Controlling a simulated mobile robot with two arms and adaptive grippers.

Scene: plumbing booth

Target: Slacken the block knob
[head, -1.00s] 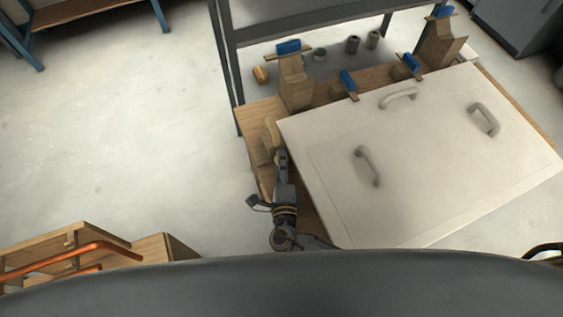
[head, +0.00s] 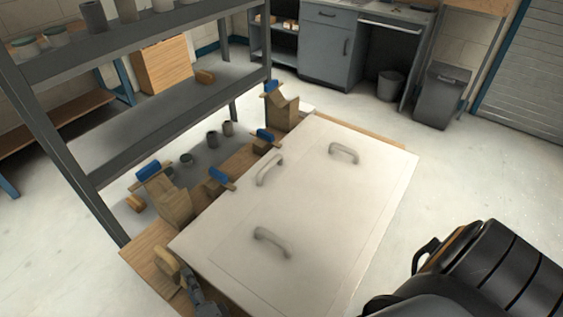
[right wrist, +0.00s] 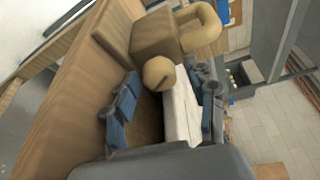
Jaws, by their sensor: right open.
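In the right wrist view a round, pale wooden knob (right wrist: 158,73) stands in front of a brown wooden block (right wrist: 155,35). A tan, curved loop-like piece (right wrist: 200,27) sits beside the block. My right gripper (right wrist: 167,88) is open, one blue-grey finger on each side of the knob, with gaps visible. In the head view the right gripper (head: 192,283) is at the near left corner of the workbench, beside a tan piece (head: 167,264); the knob cannot be made out there. My left gripper is not in view.
A large white panel (head: 330,190) with several grey handles covers most of the bench. Wooden stands with blue-topped parts (head: 172,200) line its left edge. A grey shelf frame (head: 170,115) rises behind them.

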